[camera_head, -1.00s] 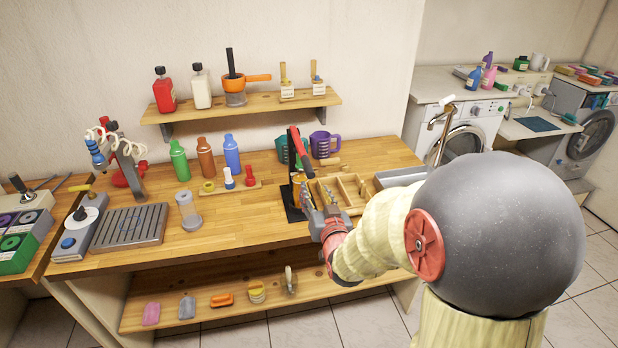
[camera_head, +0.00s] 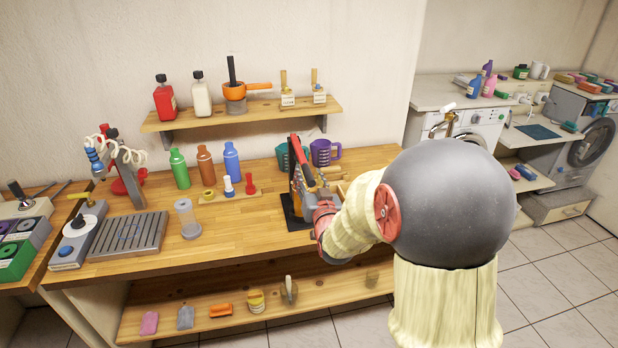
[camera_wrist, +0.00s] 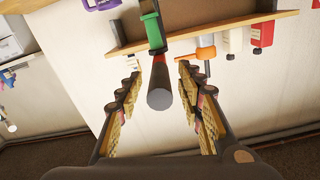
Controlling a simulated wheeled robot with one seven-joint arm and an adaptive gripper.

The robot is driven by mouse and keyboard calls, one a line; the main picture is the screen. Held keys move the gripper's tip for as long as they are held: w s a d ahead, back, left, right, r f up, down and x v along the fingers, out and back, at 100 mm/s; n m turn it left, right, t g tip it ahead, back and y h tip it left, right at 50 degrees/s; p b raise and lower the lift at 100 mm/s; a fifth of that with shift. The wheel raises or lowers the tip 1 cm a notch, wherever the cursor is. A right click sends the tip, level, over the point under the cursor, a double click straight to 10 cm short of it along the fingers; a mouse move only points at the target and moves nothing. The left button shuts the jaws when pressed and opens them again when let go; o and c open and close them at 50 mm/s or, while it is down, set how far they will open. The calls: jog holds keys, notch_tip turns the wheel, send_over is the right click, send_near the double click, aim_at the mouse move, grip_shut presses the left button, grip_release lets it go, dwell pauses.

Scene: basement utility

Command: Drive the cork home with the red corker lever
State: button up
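The corker stands on a dark base (camera_head: 291,218) at the right part of the wooden bench. Its red lever (camera_head: 303,157) rises above it, and my gripper (camera_head: 312,197) is low beside it. My arm hides part of the corker. In the wrist view, my gripper (camera_wrist: 160,105) is open, with its fingers spread apart. A dark grey rod with a round end (camera_wrist: 160,97) shows between the fingers, with a gap on both sides. A green piece (camera_wrist: 153,30) shows beyond it. I cannot tell which part this rod is. The cork cannot be made out.
A teal jug (camera_head: 283,156) and purple jug (camera_head: 324,152) stand behind the corker. Bench space before the clear cylinder is free.

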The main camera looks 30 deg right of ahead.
jog(key=c, duration=0.3)
grip_shut()
dwell(0.6)
